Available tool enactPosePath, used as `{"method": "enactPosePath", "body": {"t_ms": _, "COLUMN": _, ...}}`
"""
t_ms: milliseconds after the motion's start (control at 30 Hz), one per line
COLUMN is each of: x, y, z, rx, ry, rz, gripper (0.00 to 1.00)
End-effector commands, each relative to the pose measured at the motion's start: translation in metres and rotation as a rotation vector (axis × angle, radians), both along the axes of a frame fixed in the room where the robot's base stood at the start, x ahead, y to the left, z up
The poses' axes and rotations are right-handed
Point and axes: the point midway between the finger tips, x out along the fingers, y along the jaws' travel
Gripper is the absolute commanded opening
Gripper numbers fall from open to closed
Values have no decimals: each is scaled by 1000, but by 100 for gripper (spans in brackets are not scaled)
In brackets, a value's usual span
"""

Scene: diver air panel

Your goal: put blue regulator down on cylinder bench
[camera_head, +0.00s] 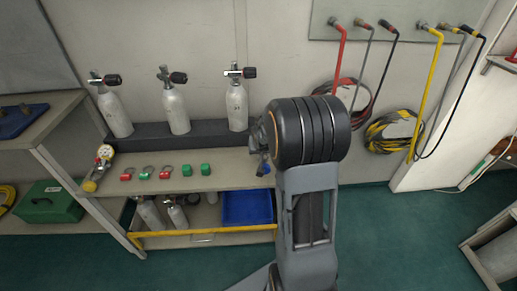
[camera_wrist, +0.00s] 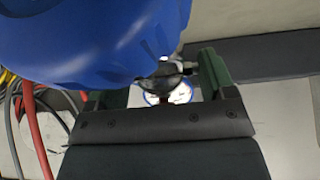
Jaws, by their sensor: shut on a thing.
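The blue regulator (camera_wrist: 100,40) fills the upper left of the wrist view, with a dark metal fitting and a small white-faced gauge (camera_wrist: 158,98) below it. My gripper (camera_wrist: 165,88) is shut on it between two dark green fingers; the exact grip spot is partly hidden. In the head view my arm's dark wrist hides most of the gripper and the regulator, at the right end of the cylinder bench (camera_head: 225,167). The bench is a pale shelf against the wall. I cannot tell whether the regulator touches it.
Three grey cylinders (camera_head: 173,110) stand in a dark rack (camera_head: 150,137) at the bench's back. A yellow-ended gauge device (camera_head: 98,168), red-and-green small parts (camera_head: 146,173) and green blocks (camera_head: 188,169) lie on the left half. A blue bin (camera_head: 247,207) sits below. Hoses (camera_head: 395,132) hang at right.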

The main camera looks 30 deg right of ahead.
Motion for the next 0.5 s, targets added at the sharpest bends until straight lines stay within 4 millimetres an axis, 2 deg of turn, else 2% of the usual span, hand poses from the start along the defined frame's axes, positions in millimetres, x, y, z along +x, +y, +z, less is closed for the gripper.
{"method": "enactPosePath", "body": {"t_ms": 33, "x": -1, "y": -3, "z": 5, "rx": 0, "ry": -1, "rz": -3, "gripper": 32}}
{"method": "enactPosePath", "body": {"t_ms": 500, "x": -15, "y": -30, "z": 0, "rx": 0, "ry": -2, "rz": -3, "gripper": 32}}
